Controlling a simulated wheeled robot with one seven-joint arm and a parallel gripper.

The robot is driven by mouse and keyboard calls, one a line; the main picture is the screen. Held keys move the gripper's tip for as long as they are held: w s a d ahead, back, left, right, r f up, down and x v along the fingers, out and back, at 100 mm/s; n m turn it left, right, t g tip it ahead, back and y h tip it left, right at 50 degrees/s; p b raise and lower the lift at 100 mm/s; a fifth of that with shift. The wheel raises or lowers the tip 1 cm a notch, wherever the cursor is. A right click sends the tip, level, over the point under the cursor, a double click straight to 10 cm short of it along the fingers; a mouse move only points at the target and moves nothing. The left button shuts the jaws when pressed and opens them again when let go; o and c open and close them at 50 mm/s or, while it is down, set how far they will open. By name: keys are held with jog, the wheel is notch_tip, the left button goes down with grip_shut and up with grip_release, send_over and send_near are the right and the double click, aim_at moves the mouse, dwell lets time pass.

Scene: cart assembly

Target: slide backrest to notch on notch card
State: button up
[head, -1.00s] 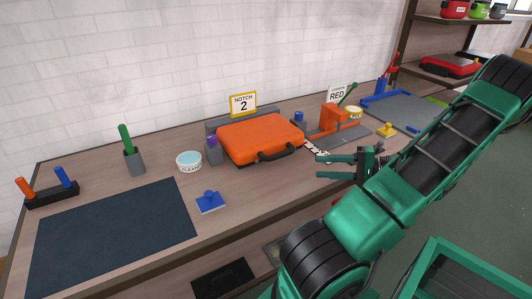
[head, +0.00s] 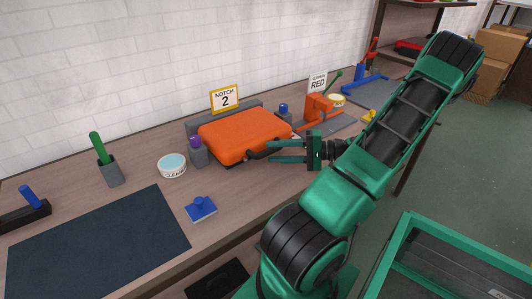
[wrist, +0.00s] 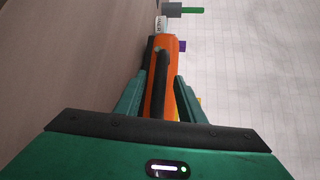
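The notch card (head: 226,99) stands behind the orange case and reads "NOTCH 2". A grey upright strip (head: 197,126) shows behind the case and may be the backrest; most of it is hidden by the case. The orange case (head: 236,134) lies flat with its black handle facing the table's front edge. My gripper (head: 270,151) is at that handle, one finger on each side in the head view. In the wrist view, my gripper's (wrist: 158,88) fingers are apart, with the black handle (wrist: 158,82) between them. I cannot tell if they touch it.
Grey posts with a purple knob (head: 197,150) and a blue knob (head: 284,110) flank the case. A cleaner tub (head: 172,167), a blue-handled block (head: 201,209) and a dark mat (head: 100,245) lie left. An orange fixture (head: 319,106) and a "RED" card (head: 318,83) stand right.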

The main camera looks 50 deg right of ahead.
jog(key=shift+x, duration=1.45)
